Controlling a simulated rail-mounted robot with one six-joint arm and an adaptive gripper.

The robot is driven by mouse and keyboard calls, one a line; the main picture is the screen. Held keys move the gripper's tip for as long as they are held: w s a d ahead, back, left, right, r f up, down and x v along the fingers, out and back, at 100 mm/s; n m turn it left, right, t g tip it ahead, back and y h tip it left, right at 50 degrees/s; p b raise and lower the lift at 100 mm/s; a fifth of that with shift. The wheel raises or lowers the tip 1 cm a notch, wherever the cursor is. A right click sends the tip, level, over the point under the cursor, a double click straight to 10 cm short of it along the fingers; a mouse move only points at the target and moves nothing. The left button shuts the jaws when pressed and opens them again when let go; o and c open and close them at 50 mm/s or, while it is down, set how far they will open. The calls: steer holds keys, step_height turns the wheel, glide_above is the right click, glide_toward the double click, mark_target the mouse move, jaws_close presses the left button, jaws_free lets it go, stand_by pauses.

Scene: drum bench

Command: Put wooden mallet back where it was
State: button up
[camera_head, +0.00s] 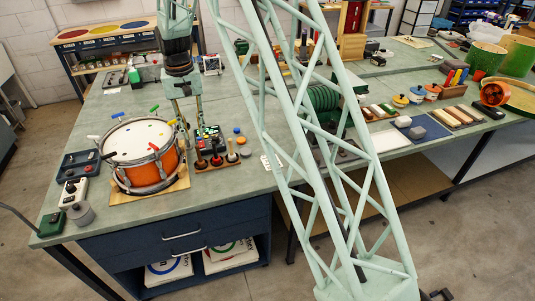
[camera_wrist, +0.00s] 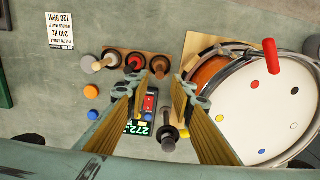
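My gripper (camera_head: 188,135) points down over the bench, just right of the drum. In the wrist view my gripper (camera_wrist: 160,78) has its fingers apart, with no object clearly held between them. A small wooden rack (camera_wrist: 115,53) stands on the bench beyond the fingertips and carries three upright mallet-like tools. The left one (camera_wrist: 101,63) looks pale and wooden; I cannot tell for certain that it is the wooden mallet. The same rack shows in the head view (camera_head: 217,166). A dark, round-ended object (camera_wrist: 168,134) stands between the fingers and the drum; its kind is unclear.
The orange drum (camera_head: 127,142), with coloured handles around its rim, stands left of the rack. A device with a green display (camera_wrist: 139,127) lies below my fingers. Coloured discs (camera_wrist: 91,91) and a printed card (camera_wrist: 60,31) lie nearby. Bare bench lies around the card.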

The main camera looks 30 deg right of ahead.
steer(key=s+r+n+t, duration=0.1)
steer(key=s+r+t, duration=0.1)
steer(key=s+r, duration=2.4)
steer(key=s+r+n+t, duration=0.1)
steer(key=s+r, duration=0.1)
steer(key=s, duration=2.8)
steer(key=shift+r+n+t, duration=0.25)
steer(key=shift+n+t, duration=0.05)
steer(key=shift+t, duration=0.1)
steer(key=shift+w+r, duration=0.15)
steer(key=shift+a, duration=0.1)
